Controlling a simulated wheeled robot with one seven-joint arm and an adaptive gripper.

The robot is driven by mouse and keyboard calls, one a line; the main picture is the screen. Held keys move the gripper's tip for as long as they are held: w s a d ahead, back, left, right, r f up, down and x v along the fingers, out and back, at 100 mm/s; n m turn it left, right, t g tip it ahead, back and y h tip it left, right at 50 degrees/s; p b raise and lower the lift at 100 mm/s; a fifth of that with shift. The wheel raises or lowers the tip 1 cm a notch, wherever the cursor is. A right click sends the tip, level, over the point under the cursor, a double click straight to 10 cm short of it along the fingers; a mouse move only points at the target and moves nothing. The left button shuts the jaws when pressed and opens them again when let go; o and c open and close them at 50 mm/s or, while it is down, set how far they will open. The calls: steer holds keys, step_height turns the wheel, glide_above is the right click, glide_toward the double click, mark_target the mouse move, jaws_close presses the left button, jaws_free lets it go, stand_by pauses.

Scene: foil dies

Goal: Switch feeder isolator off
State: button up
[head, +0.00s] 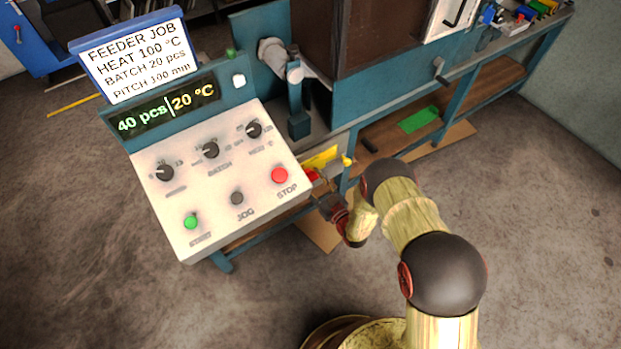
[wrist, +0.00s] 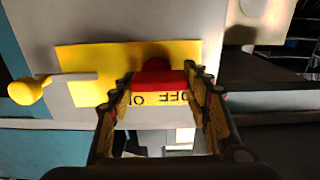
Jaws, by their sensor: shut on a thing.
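The feeder isolator is a red handle (wrist: 160,74) on a yellow plate (wrist: 85,62) with dark lettering that reads OFF upside down and a partly hidden second word. In the head view, the yellow plate (head: 322,157) shows at the right side of the control console, with a bit of red beside it. My gripper (wrist: 162,82) has a finger on each side of the red handle and is shut on it. In the head view my gripper (head: 326,196) is low at the console's right edge, partly hidden by my wrist. The handle's exact angle is hard to tell.
A yellow ball-ended lever (wrist: 28,92) sticks out left of the gripper, close by. The console (head: 225,180) carries dials, a green button (head: 191,221) and a red STOP button (head: 279,175). A job sign (head: 130,55) stands above.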

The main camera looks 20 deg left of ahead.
steer(key=o, duration=1.2)
steer(key=shift+c, duration=0.2)
steer(key=v, duration=1.2)
